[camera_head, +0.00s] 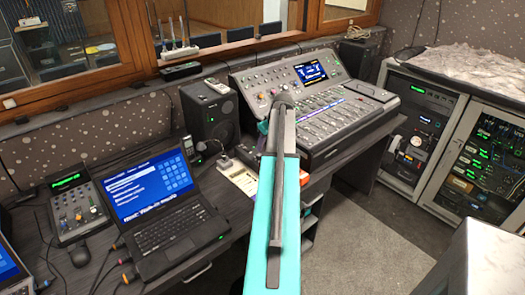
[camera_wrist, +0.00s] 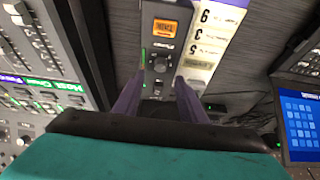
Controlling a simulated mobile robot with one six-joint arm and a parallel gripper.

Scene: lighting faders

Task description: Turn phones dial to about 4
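In the wrist view a small dark control box (camera_wrist: 149,22) has an orange label, green lights and a round dark dial (camera_wrist: 160,66). The lettering is too small to read, so I cannot confirm it is the phones dial, and its setting is unclear. My gripper (camera_wrist: 160,82) is open, with its two purple fingers apart. The dial appears between and just beyond the fingertips; I cannot tell whether they touch it. In the head view my teal arm hides the gripper, and the dial cannot be made out.
A white card with numbers (camera_wrist: 204,42) lies beside the box. The mixing console (camera_head: 325,118) stands behind to the right, a black speaker (camera_head: 210,112) and open laptop (camera_head: 150,195) to the left. A small mixer (camera_head: 78,208) is at far left.

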